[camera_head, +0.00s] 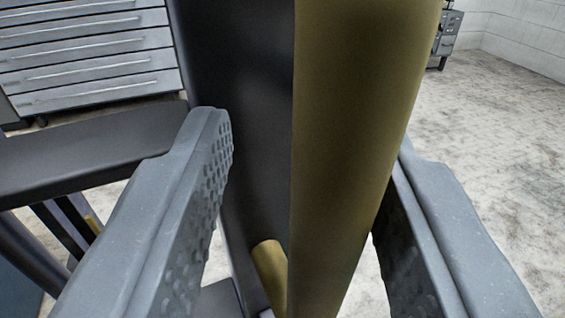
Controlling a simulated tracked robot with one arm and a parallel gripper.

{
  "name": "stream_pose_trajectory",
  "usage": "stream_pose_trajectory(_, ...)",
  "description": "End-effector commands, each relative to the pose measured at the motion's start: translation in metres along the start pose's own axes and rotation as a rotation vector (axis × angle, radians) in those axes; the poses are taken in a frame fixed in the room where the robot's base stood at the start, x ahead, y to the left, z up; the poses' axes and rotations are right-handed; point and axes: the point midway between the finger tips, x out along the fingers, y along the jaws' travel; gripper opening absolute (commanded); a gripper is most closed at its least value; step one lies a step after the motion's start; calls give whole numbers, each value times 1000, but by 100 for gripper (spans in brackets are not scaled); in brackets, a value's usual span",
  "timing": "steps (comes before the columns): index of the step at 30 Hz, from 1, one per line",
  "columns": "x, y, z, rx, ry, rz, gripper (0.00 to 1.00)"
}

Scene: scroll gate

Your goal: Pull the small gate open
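A thick upright post of the small gate (350,120) fills the middle of the view, brass-coloured on its right side and dark on its left. My gripper (305,185) has one finger on each side of this post. The right finger is partly hidden behind the post's edge, and the left finger stands near its dark side. The fingers are spread wide; I cannot tell whether either one touches the post. A dark flat bar of the gate (85,145) runs off to the left.
A grey drawer cabinet (85,60) stands at the back left. Another grey cabinet (447,35) is far off at the top right, by a white wall (525,35). The pale, stained floor (490,130) on the right is clear.

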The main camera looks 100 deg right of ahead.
Motion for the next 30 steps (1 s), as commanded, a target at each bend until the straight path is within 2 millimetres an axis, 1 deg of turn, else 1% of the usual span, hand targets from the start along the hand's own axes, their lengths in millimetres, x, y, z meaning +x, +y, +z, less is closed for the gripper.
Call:
stream_pose_trajectory(2, -3, 0, 0, 0, 1, 1, 35)
stream_pose_trajectory(5, -12, 0, 0, 1, 3, 0, 35)
stream_pose_trajectory(8, -29, 0, 1, 2, 3, -1, 35)
stream_pose_trajectory(12, -58, -1, 0, 4, 2, -4, 35)
stream_pose_trajectory(17, -86, -2, 0, 2, 4, -5, 35)
stream_pose_trajectory(21, -105, -2, -2, 4, 2, -2, 35)
stream_pose_trajectory(24, -116, -2, -2, 1, 4, -3, 35)
stream_pose_trajectory(30, -131, -3, -2, 3, 1, -2, 35)
